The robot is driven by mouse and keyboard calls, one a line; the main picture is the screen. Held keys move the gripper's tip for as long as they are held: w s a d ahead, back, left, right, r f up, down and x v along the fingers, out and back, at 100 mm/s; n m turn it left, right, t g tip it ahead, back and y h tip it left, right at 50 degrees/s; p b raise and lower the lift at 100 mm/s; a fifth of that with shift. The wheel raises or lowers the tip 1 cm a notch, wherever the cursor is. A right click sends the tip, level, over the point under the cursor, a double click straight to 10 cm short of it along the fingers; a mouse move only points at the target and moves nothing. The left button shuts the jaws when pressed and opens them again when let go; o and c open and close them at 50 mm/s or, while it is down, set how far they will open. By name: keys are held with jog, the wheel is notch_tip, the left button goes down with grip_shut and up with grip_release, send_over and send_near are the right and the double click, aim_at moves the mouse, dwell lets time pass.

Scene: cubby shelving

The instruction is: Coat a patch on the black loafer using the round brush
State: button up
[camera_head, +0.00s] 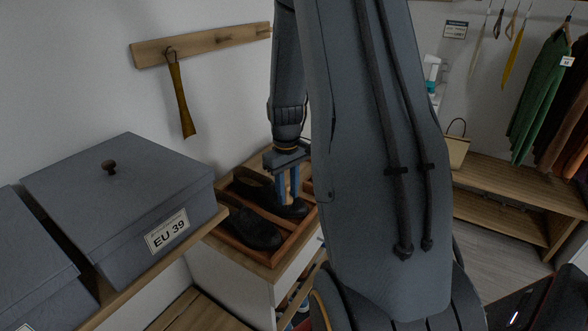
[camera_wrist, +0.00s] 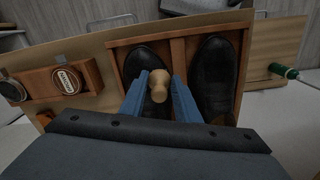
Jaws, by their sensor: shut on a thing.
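Two black loafers lie side by side in a wooden tray (camera_head: 279,258). The nearer loafer (camera_head: 252,231) and the farther loafer (camera_head: 293,208) show in the head view. In the wrist view they are the left loafer (camera_wrist: 148,57) and the right loafer (camera_wrist: 213,78), with a wooden divider between them. My gripper (camera_head: 288,196) points down over the tray, its blue fingers shut on the round brush. The brush's pale wooden knob (camera_wrist: 158,86) shows between the fingertips (camera_wrist: 158,95). The bristles are hidden, and I cannot tell whether they touch a loafer.
A wooden holder (camera_wrist: 92,75) with a round labelled tin (camera_wrist: 68,80) is left of the loafers in the wrist view. A green bottle (camera_wrist: 285,72) is at right. A grey box marked EU 39 (camera_head: 125,190) stands left of the tray. A shoehorn (camera_head: 180,95) hangs behind.

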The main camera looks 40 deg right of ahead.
aim_at(288, 186)
notch_tip(288, 186, up, 2)
jog(key=shift+w+d+r+p, duration=0.1)
jog(key=shift+d+p, duration=0.05)
jog(key=shift+p, duration=0.2)
jog(key=shift+r+p, duration=0.3)
jog(key=shift+r, duration=0.05)
jog(key=shift+r+p, duration=2)
jog(key=shift+r, duration=0.6)
jog(key=shift+f, duration=0.1)
